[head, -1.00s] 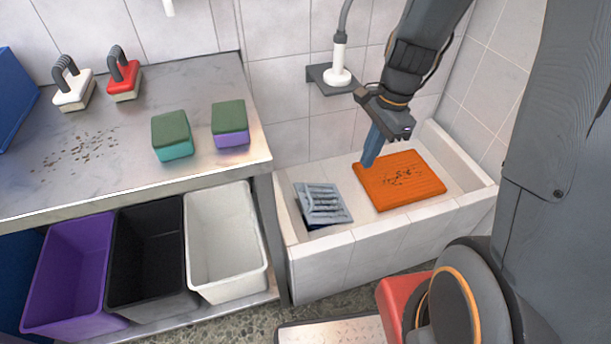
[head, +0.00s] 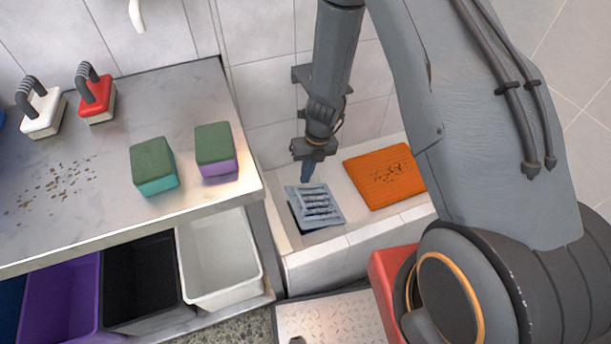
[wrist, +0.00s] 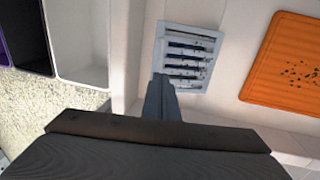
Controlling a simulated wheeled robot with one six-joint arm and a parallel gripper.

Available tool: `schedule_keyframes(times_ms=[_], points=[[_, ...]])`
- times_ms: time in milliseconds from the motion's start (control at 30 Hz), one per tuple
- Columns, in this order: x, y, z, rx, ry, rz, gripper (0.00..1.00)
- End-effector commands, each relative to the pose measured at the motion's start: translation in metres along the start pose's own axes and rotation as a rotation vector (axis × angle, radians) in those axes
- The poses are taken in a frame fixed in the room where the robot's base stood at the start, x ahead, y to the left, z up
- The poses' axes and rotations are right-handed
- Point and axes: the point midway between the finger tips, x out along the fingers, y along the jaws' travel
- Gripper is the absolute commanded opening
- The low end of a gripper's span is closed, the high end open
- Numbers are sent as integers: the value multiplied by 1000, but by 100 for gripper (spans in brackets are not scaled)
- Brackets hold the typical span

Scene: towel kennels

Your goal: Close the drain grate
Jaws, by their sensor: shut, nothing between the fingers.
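The drain grate (head: 318,206) is a grey slatted square at the left end of the white tiled basin. It looks tilted, with a dark gap under its left edge. In the wrist view the grate (wrist: 203,38) lies just beyond my fingertips, with dark openings between its slats. My gripper (head: 306,178) points down at the grate's back edge, shut and empty. The blue-grey fingers (wrist: 160,82) overlap the grate's lower left corner in the wrist view. I cannot tell whether they touch it.
An orange mat (head: 382,176) with dark crumbs lies in the basin (head: 290,240), right of the grate. A metal counter (head: 100,215) with sponges and brushes stands at left, above purple, black and white bins (head: 215,262). A wall bracket (head: 302,74) is behind my arm.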

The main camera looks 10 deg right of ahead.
Motion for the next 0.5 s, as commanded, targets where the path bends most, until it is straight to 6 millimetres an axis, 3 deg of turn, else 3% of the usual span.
schedule_keyframes(times_ms=[300, 500], points=[[55, -1, -2, 1, 3, 0, 0], [74, -2, -1, 1, 2, 1, 0]])
